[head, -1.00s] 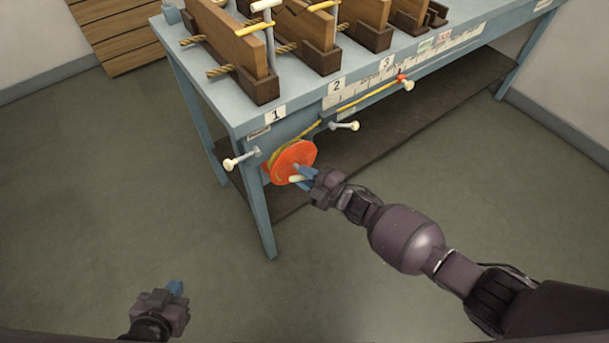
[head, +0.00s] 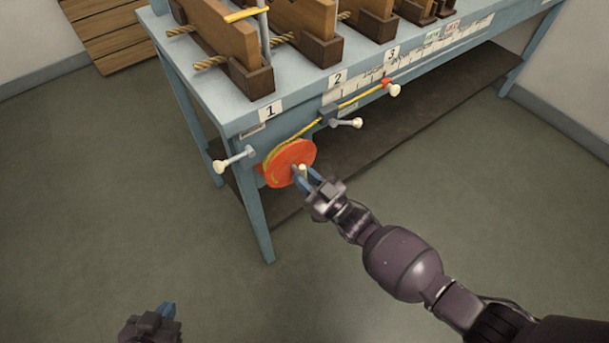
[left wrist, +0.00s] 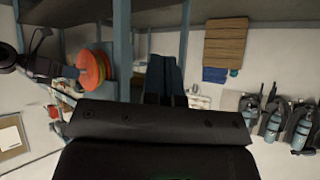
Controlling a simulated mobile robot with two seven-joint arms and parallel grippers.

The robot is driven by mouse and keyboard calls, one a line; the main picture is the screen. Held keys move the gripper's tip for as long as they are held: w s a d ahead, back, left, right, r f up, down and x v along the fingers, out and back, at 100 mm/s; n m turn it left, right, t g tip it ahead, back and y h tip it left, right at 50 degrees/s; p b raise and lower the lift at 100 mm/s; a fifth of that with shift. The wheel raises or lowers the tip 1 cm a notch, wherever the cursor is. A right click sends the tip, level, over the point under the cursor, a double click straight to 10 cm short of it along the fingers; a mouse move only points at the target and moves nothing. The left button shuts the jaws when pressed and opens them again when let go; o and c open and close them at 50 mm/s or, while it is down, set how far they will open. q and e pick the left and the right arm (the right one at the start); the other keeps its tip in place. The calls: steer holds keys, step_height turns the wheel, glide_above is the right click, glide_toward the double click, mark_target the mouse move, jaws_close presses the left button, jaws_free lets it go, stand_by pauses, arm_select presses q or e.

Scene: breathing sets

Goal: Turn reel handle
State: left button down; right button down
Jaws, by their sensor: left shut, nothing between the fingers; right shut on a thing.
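The orange reel (head: 287,160) is mounted on the front of the blue table near its left leg, with yellow line wound on it. The reel also shows in the left wrist view (left wrist: 92,68), at the left. My right gripper (head: 304,176) is at the reel's face, shut on the pale reel handle (head: 302,168), which the fingers partly hide. My left gripper (head: 168,309) is low at the bottom left of the head view, away from the table. Its blue fingers are shut and empty; they also show in the left wrist view (left wrist: 165,80).
The blue table (head: 225,108) carries several wooden boards in dark holders. Pale-knobbed levers (head: 235,160) stick out from its front on both sides of the reel. Yellow line (head: 360,97) runs along the front to a red piece (head: 386,82). The floor at left is clear.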

steer(key=m+t, duration=0.1)
steer(key=m, duration=0.2)
steer(key=m+t+h+b, duration=0.1)
steer(key=m, duration=0.2)
steer(key=shift+s+f, duration=0.1)
steer(key=shift+f, duration=0.05)
steer(key=shift+m+t+h, duration=0.3)
steer(key=shift+m, duration=0.4)
steer(key=c, duration=1.1)
jaws_free()
steer(key=shift+a, duration=0.1)
steer(key=shift+o, duration=0.2)
